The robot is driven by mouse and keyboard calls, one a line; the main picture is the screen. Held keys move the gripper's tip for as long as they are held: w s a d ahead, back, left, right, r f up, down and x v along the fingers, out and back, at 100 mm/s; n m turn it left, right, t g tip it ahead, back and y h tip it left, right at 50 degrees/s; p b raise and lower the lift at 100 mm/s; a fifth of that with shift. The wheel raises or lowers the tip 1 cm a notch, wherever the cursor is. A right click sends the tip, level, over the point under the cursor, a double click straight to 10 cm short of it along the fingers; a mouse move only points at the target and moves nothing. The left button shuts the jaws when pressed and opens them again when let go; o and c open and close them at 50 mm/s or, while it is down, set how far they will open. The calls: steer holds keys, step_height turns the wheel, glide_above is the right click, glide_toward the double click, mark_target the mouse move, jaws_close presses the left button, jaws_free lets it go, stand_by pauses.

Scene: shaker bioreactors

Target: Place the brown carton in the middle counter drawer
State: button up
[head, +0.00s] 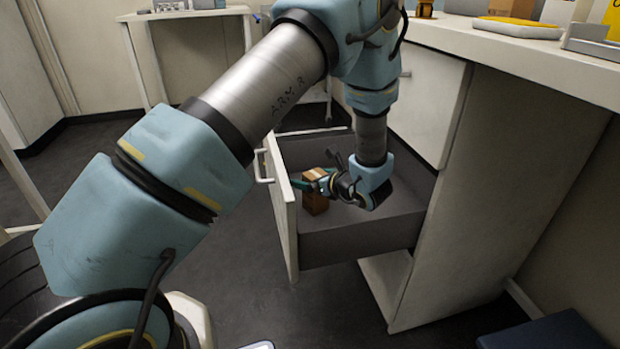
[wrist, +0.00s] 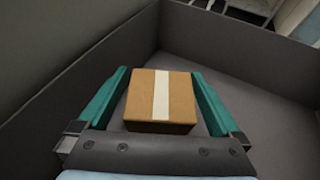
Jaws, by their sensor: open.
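The brown carton (head: 314,202) with a pale tape strip is inside the open counter drawer (head: 350,245). In the wrist view the carton (wrist: 160,99) sits upright, between the two green fingers of my gripper (wrist: 162,100). A gap shows between the carton and each finger. My gripper (head: 322,182) is open and low inside the drawer, around the carton. The carton's underside is hidden, but it appears to rest on the drawer floor (wrist: 245,95). The drawer has a white front with a handle (head: 262,166) and dark grey walls.
The white counter (head: 520,60) stands right of the drawer, with a yellow-topped item (head: 510,24) on it. A closed white front (head: 425,105) is above the open drawer. A dark blue object (head: 545,333) lies at the lower right. Dark floor is free left of the drawer.

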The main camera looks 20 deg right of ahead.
steer(key=shift+r, duration=0.15)
steer(key=p+v, duration=0.1)
steer(key=v, duration=1.1)
steer(key=shift+p, duration=0.4)
steer(key=shift+r, duration=0.15)
